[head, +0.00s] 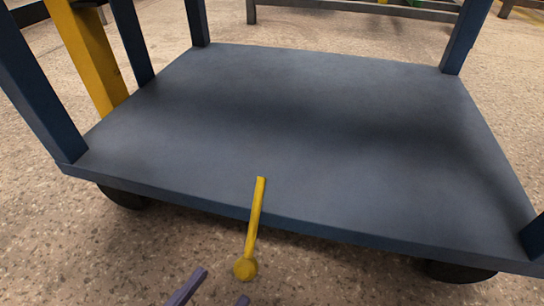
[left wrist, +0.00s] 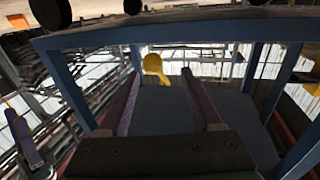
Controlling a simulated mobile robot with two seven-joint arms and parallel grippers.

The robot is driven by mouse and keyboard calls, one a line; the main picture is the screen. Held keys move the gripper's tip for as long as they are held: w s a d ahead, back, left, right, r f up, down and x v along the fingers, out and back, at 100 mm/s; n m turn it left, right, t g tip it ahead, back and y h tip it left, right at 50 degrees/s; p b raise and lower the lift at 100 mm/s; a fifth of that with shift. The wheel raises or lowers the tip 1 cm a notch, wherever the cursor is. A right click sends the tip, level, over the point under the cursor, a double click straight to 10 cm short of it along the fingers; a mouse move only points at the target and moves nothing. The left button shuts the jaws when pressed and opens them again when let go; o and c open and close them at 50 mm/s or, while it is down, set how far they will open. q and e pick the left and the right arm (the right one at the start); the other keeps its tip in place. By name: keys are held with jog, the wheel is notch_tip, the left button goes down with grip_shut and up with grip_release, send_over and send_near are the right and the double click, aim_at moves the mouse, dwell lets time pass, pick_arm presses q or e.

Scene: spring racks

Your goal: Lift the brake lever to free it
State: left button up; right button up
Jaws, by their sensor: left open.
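The brake lever (head: 255,218) is a thin yellow bar with a round yellow knob (head: 246,268) at its lower end. It hangs down at a slant in front of the cart's near shelf edge. My left gripper (head: 220,287) is open at the bottom of the head view, just below and left of the knob, apart from it. In the left wrist view the knob (left wrist: 153,64) shows between and just beyond the two purple fingertips of the left gripper (left wrist: 161,74). A purple bar (left wrist: 24,140) at the left edge there looks like a finger of my right gripper; its opening is not visible.
The lever is on a blue cart with a flat, empty shelf (head: 300,110), corner posts (head: 37,90) and dark wheels (head: 124,199). A yellow post (head: 88,55) stands behind the left side. Speckled floor (head: 120,255) lies open in front.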

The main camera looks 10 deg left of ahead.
aim_at(239, 277)
pick_arm(q)
jog(key=x, duration=0.3)
jog(key=d+x, duration=0.1)
jog(key=x, duration=0.1)
jog(key=shift+w+d+b, duration=0.15)
jog(key=shift+d+b, duration=0.15)
jog(key=shift+b, duration=0.1)
jog(key=shift+w, duration=0.15)
jog(key=shift+a, duration=0.25)
jog(key=shift+d, duration=0.15)
jog(key=c, duration=0.4)
grip_shut()
